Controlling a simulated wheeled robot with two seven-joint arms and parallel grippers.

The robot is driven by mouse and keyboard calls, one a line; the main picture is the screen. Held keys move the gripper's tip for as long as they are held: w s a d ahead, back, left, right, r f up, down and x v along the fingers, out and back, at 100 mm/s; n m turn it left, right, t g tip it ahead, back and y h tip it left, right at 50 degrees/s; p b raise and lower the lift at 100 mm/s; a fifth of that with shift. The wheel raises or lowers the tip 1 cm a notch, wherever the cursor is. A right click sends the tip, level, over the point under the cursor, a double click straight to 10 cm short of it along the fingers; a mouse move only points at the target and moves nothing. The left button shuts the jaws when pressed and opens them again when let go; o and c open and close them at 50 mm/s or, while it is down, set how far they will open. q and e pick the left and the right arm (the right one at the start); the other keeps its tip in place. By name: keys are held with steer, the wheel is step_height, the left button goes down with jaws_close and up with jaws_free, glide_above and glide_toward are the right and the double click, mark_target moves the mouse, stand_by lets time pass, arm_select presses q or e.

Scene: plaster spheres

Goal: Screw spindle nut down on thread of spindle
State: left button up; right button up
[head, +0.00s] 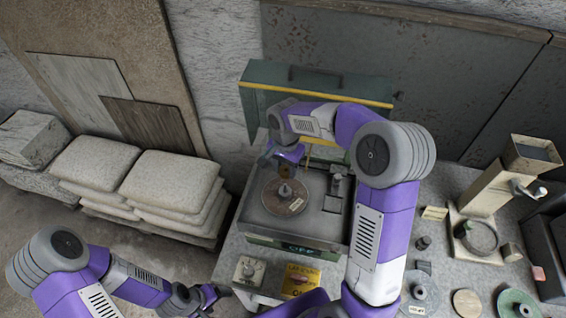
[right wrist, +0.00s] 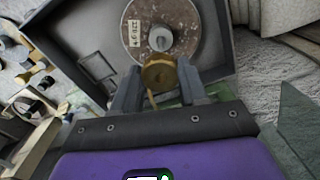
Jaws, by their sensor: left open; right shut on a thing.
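My right gripper (right wrist: 157,88) is shut on the brass spindle nut (right wrist: 160,75), seen between its two fingers in the right wrist view. In the head view the right gripper (head: 265,161) hangs over the machine, and the nut (head: 259,173) shows brown at its tips. The grey spindle (right wrist: 160,39) stands up from the middle of a brown labelled disc (right wrist: 185,35). The spindle (head: 285,191) and disc (head: 272,204) also show in the head view. The nut appears apart from the spindle, off to one side and above the disc. My left gripper (head: 212,295) is open and empty, low in front of the bench.
The disc lies in a grey machine tray (head: 257,221) under a raised green lid (head: 340,85). A control knob (head: 248,270) and yellow sign (head: 300,279) are in front. Loose discs (head: 467,302) and a tan stand (head: 490,190) are right. Stacked sacks (head: 170,180) stand left.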

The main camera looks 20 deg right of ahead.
steer(key=shift+s, duration=0.1)
steer(key=shift+f+b, duration=2)
steer(key=shift+f, duration=0.4)
steer(key=shift+f+b, duration=0.2)
steer(key=shift+b, duration=0.1)
steer(key=shift+f, duration=0.35)
steer(key=shift+f+b, duration=1.5)
steer(key=shift+f, duration=0.15)
